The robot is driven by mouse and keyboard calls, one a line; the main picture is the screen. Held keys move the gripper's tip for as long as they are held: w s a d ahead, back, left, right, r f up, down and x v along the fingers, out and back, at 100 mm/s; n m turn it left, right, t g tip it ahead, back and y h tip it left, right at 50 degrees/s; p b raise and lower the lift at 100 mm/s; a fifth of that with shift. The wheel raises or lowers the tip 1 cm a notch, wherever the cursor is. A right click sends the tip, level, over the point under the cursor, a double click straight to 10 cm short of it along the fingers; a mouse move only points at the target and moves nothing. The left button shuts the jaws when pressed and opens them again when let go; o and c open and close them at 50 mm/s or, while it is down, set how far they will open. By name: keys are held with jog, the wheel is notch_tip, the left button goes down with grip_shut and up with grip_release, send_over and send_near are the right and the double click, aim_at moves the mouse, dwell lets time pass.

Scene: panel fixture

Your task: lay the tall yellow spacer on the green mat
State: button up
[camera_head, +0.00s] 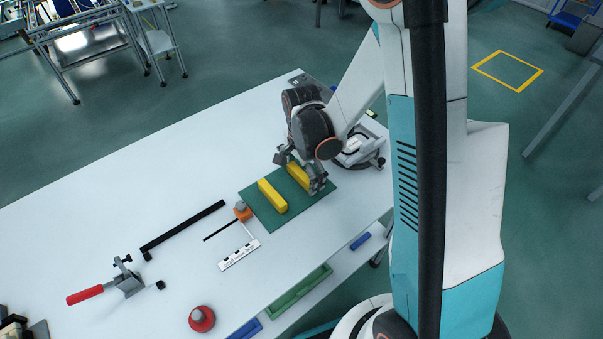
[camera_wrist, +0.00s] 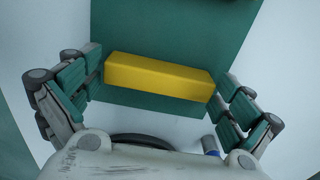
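A yellow spacer (camera_head: 298,176) lies lengthwise between the two fingers of my gripper (camera_head: 301,173), over the right part of the green mat (camera_head: 248,193). In the wrist view the same spacer (camera_wrist: 158,76) spans from one finger pad to the other. Both pads appear to touch its ends, and my gripper (camera_wrist: 158,85) looks shut on it. I cannot tell whether its underside touches the mat (camera_wrist: 130,30). A second yellow spacer (camera_head: 272,197) lies on the mat to the left, roughly parallel. Which one is the tall one is not clear.
An orange part (camera_head: 242,211), a black-and-white strip (camera_head: 239,254) and a black bar (camera_head: 183,228) lie left of the mat. Farther off are a red-handled clamp (camera_head: 105,289) and a red round part (camera_head: 201,319). Green (camera_head: 299,291) and blue bins line the front edge. The table's upper left is clear.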

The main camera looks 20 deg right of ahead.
jog(key=shift+r, duration=0.1)
notch_tip(320, 180, up, 12)
jog(key=p, duration=0.5)
notch_tip(320, 180, up, 10)
jog(key=n+t, duration=0.3)
jog(key=n, duration=0.3)
send_over(302, 174)
jog(key=s, duration=0.5)
jog(key=s+r+n+t, duration=0.4)
jog(key=s+r+n, duration=0.2)
jog(key=s+n, duration=0.2)
jog(key=shift+s, duration=0.9)
